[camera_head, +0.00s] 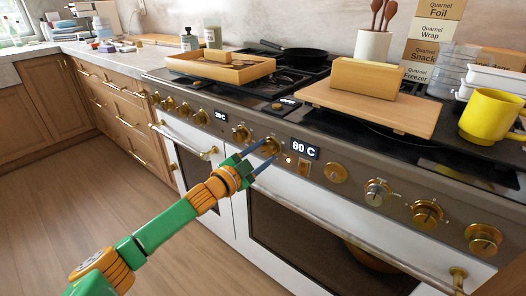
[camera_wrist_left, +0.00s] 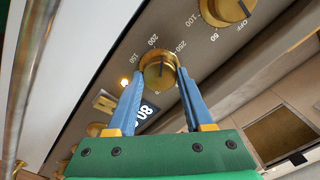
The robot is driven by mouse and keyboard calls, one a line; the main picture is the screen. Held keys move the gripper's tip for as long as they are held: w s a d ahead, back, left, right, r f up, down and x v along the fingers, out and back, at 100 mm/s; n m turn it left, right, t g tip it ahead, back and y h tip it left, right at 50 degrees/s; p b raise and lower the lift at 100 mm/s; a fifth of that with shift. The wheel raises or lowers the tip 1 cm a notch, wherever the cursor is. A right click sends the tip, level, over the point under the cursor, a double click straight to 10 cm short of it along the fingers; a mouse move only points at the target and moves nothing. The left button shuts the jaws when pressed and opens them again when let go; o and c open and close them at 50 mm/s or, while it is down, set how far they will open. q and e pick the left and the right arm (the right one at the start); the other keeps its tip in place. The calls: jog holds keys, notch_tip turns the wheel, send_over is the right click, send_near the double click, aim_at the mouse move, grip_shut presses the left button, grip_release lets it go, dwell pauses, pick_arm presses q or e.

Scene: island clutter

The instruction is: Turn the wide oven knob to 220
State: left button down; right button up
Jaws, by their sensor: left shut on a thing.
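A brass oven knob (camera_head: 268,147) sits on the range's front panel, left of a lit display (camera_head: 305,149) reading 80 C, above the wide oven door (camera_head: 290,235). My left gripper (camera_head: 267,153) is shut on this knob, its blue fingers on either side of it. In the left wrist view the knob (camera_wrist_left: 158,72) lies between the fingertips of the gripper (camera_wrist_left: 157,84). Dial marks 150, 200 and 250 show around it; its exact pointer setting is hard to read. The display also shows there (camera_wrist_left: 144,112), partly covered by a finger. My right gripper is out of view.
Several other brass knobs (camera_head: 335,173) line the panel. A second knob (camera_wrist_left: 229,10) with OFF, 50 and 100 marks is close by. A narrow oven's display (camera_head: 221,116) is further left. A cutting board (camera_head: 370,106) and yellow mug (camera_head: 490,115) stand above. The floor is clear.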

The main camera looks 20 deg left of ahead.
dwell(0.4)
pick_arm(q)
jog(key=shift+c, duration=1.5)
grip_release()
jog(key=v, duration=0.7)
